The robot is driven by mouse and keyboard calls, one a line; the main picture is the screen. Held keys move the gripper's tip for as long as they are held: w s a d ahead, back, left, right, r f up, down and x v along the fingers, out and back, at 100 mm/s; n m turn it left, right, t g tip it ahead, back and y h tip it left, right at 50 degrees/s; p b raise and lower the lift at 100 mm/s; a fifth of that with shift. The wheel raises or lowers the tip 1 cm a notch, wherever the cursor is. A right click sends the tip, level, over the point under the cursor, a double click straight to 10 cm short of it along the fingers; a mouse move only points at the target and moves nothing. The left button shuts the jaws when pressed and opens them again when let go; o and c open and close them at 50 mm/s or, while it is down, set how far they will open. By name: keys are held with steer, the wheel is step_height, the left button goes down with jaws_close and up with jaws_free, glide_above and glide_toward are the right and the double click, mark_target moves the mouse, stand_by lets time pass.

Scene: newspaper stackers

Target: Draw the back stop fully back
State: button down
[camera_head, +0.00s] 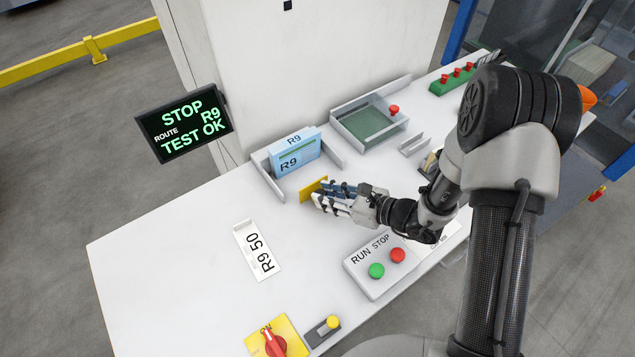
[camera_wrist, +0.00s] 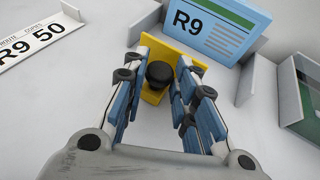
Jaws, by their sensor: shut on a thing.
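A yellow plate (camera_head: 310,190), which looks like the back stop, stands upright on the white table in front of a light blue R9 block. In the wrist view, the yellow plate (camera_wrist: 152,95) has a black knob (camera_wrist: 159,72) on my side of it. My gripper (camera_head: 325,197) is shut on the knob, with its blue-padded fingers on either side in the wrist view (camera_wrist: 161,78). The R9 block (camera_head: 295,153) stands between low grey guide walls and also shows in the wrist view (camera_wrist: 215,30). A small gap appears between the plate and the block.
An R9 50 label card (camera_head: 251,244) lies left. A grey-walled green tray (camera_head: 372,127) stands behind. A screen (camera_head: 184,124) reads STOP, ROUTE R9, TEST OK.

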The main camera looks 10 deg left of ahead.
steer(key=shift+s+f, duration=0.1)
steer(key=shift+s, duration=0.05)
steer(key=c, duration=1.8)
jaws_free()
steer(key=o, duration=0.3)
steer(key=shift+d, duration=0.25)
steer(key=shift+o, duration=0.9)
steer(key=shift+a, duration=0.1)
steer(key=v, duration=1.2)
